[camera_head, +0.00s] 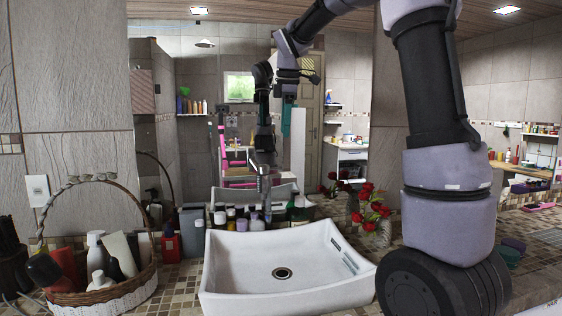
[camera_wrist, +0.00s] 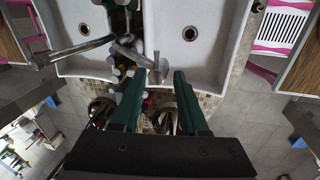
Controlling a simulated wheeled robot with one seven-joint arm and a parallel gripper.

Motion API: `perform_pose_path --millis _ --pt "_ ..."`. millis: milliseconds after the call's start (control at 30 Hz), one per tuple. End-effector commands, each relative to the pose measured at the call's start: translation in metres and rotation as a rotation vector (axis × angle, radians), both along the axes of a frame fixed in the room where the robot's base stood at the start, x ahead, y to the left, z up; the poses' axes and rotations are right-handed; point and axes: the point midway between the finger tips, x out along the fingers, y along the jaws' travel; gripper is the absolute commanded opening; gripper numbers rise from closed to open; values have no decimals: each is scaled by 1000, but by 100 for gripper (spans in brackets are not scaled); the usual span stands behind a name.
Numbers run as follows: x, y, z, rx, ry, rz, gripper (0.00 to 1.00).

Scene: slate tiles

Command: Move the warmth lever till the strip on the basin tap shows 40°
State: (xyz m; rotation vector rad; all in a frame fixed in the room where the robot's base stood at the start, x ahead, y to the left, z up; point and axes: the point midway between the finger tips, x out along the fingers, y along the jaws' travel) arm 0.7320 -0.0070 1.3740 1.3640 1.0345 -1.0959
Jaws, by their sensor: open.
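The white basin (camera_head: 290,296) stands on the mosaic counter, with a round drain in its bottom. The slim grey metal tap (camera_head: 265,190) rises at its back edge, in front of the mirror. My gripper (camera_head: 264,150) points down just above the tap. In the wrist view my gripper (camera_wrist: 169,78) has its two green fingers apart, with nothing seen held between them. Grey tap parts, including a long bar (camera_wrist: 75,50), lie beyond and left of the fingertips. I cannot tell the warmth lever from the other metal parts or reflections. The strip's reading is not legible.
Several small bottles (camera_head: 245,220) stand close behind the basin. A wicker basket (camera_head: 105,299) of toiletries is at the left. Red flowers (camera_head: 370,205) stand at the right rear. The large mirror doubles the basin and arm.

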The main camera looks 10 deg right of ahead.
Motion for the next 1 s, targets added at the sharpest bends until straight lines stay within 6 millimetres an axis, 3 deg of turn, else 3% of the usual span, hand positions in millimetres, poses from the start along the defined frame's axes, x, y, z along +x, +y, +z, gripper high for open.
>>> perform_pose_path --millis 233,700,1000 --pt "13 4 -19 -27 14 71 43" --pt "28 4 -98 -26 14 68 43" --pt "31 4 -109 -26 10 68 43"
